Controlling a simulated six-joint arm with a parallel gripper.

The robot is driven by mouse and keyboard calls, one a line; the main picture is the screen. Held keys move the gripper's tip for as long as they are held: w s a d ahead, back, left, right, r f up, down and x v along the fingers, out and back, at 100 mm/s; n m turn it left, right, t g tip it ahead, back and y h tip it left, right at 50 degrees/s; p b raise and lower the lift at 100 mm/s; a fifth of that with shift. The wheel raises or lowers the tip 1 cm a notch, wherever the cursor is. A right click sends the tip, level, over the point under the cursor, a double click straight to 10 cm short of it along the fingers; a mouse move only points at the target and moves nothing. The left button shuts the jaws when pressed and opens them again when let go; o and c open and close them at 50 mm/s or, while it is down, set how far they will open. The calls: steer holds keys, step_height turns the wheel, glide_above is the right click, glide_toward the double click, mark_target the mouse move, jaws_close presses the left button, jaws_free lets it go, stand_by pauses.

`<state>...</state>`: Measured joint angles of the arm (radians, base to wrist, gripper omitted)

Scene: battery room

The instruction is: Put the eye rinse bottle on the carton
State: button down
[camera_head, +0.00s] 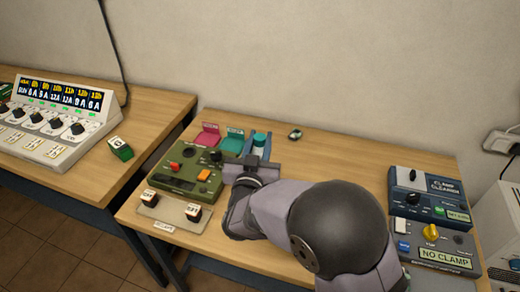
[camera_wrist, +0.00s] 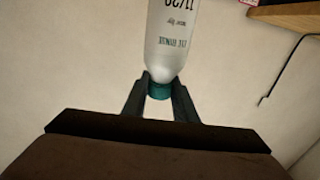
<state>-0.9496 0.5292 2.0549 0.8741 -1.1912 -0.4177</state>
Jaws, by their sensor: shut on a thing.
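The eye rinse bottle (camera_wrist: 168,45) is whitish with printed text and a teal cap (camera_wrist: 159,91). It fills the top middle of the wrist view, where its print appears upside down. My gripper (camera_wrist: 158,88) is shut on the bottle at its cap end, with one dark finger on each side. In the head view my gripper (camera_head: 259,148) is over the back left of the middle table, and a bit of teal (camera_head: 259,140) shows between its fingers. A small green-and-white box (camera_head: 120,149) stands on the left table; I cannot tell for sure whether it is the carton.
A green device (camera_head: 180,172) with knobs lies left of my gripper. Pink (camera_head: 207,136) and teal (camera_head: 232,142) pieces are behind it. A charger panel (camera_head: 50,120) occupies the left table. Blue (camera_head: 430,197) and grey (camera_head: 436,246) devices stand at the right. A gap separates the tables.

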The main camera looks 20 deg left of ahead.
mark_target(260, 150)
steer(key=shift+f, duration=1.8)
steer(key=shift+f, duration=0.15)
steer(key=c, duration=1.4)
jaws_free()
steer(key=shift+c, duration=0.2)
steer(key=shift+r, duration=0.25)
steer(key=s+d+b, duration=0.2)
steer(key=s, duration=1)
steer(key=shift+w, duration=0.1)
